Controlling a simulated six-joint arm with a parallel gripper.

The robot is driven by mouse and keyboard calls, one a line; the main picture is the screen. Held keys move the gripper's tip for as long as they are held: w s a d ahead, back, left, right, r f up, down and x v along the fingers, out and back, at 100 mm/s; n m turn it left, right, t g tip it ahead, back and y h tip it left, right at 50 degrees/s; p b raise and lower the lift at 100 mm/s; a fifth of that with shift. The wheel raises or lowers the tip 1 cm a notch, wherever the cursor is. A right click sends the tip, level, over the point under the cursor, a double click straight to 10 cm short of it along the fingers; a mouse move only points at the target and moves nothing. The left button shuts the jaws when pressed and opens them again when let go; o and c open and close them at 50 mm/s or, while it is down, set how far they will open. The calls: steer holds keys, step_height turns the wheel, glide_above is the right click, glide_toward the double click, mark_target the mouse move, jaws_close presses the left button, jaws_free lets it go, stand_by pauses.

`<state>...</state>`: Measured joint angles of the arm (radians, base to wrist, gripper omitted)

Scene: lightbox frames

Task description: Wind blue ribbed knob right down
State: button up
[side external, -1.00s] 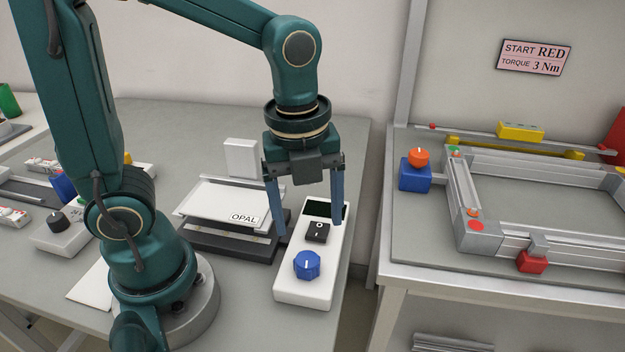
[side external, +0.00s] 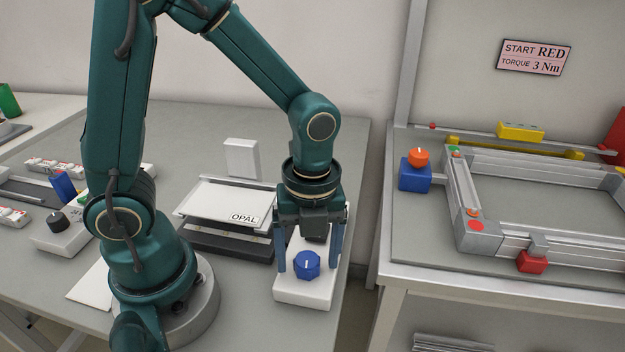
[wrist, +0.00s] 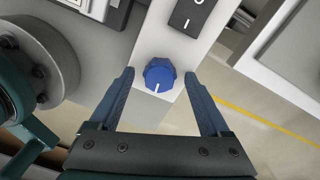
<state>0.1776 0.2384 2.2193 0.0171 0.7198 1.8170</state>
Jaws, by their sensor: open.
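The blue ribbed knob (side external: 307,264) sits on the front part of a white control box (side external: 290,296). In the wrist view the knob (wrist: 160,75) lies between and a little beyond the two fingertips (wrist: 160,82), with gaps on both sides.
A black rocker switch (wrist: 190,14) is on the same box, behind the knob. A flat device labelled OPAL (side external: 228,205) stands to the left. Another bench with a metal frame (side external: 480,240) and an orange knob (side external: 418,156) is at the right, across a gap.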

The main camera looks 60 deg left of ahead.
jaws_close()
